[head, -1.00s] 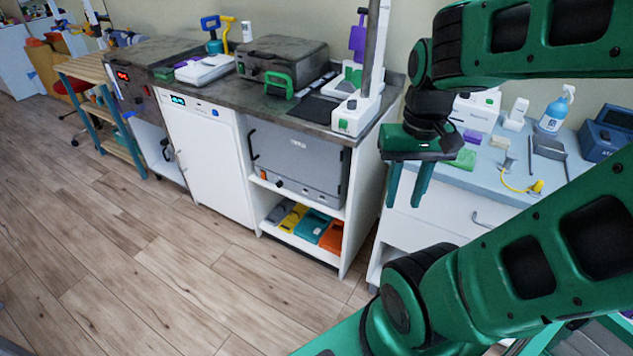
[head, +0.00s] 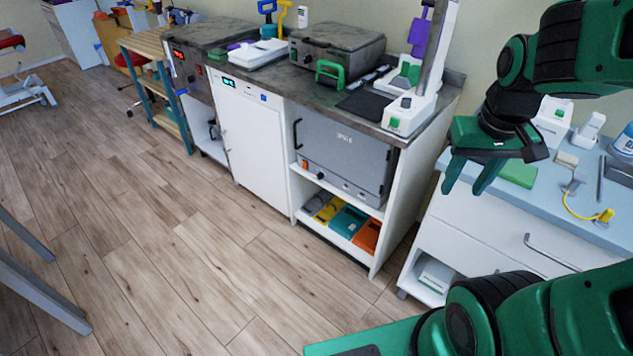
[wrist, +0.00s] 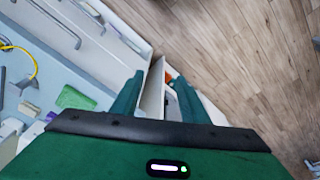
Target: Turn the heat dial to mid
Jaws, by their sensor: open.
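A grey oven-like box (head: 345,157) with a dark handle on its left sits in the bay under the worktop, with a small dark knob (head: 305,165) low on its front. I cannot tell which one carries the heat dial, and no dial marks are readable. My gripper (head: 463,188) is open and empty, fingers pointing down, in front of the blue-topped counter and right of the box. In the wrist view its two fingers (wrist: 157,80) are apart, with a cabinet edge and floor beyond.
The blue-topped counter (head: 450,166) with small items and a yellow cable (head: 580,212) is on the right. A white cabinet front (head: 250,150) stands between the two units. The wooden floor (head: 180,260) before the cabinets is clear; grey legs (head: 40,290) stand at lower left.

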